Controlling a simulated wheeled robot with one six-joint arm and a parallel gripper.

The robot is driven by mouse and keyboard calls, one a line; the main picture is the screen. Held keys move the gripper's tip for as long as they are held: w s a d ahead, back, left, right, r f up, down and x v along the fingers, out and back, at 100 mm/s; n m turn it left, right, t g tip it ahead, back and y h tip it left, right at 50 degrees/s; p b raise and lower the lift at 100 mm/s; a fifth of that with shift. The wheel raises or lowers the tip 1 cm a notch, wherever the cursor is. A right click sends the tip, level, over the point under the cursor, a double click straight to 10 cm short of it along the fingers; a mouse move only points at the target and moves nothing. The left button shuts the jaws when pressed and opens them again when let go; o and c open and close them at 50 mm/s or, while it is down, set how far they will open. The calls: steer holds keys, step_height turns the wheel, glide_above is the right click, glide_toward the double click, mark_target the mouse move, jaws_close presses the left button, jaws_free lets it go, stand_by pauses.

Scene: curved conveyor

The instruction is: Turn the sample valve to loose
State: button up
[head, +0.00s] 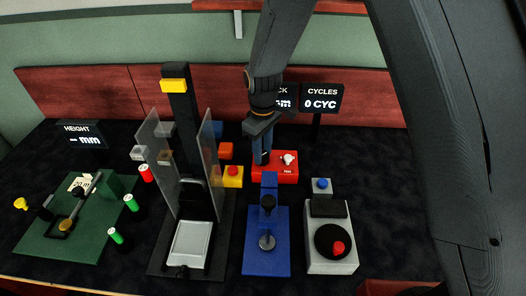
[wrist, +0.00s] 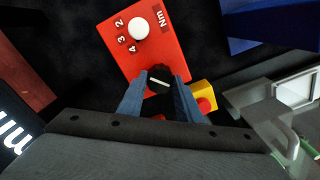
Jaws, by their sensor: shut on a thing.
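The red box (wrist: 140,36) carries a white round knob (wrist: 138,29) beside the printed marks 2, 3, 4 and Nm. At its near end sits a black round knob (wrist: 159,76) with a white line, which I take to be the sample valve. My gripper (wrist: 161,83) has its two blue fingers shut on the black knob, one on each side. In the head view my gripper (head: 263,157) reaches down to the left end of the red box (head: 275,174), and the black knob is hidden there. No word for loose is readable.
A yellow block with a red button (head: 233,171) stands close left of the red box. Clear panels and a black column (head: 182,120) rise further left. A blue press (head: 266,240) and a grey box (head: 332,260) stand in front. Display signs (head: 322,103) stand behind.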

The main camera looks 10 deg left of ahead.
steer(key=n, duration=0.4)
steer(key=shift+n, duration=0.4)
steer(key=n+b, duration=0.1)
steer(key=n, duration=0.3)
steer(key=shift+n, duration=0.3)
steer(key=o, duration=1)
steer(key=shift+o, duration=0.2)
steer(key=shift+r+b, duration=0.8)
steer(key=shift+r, duration=3.15)
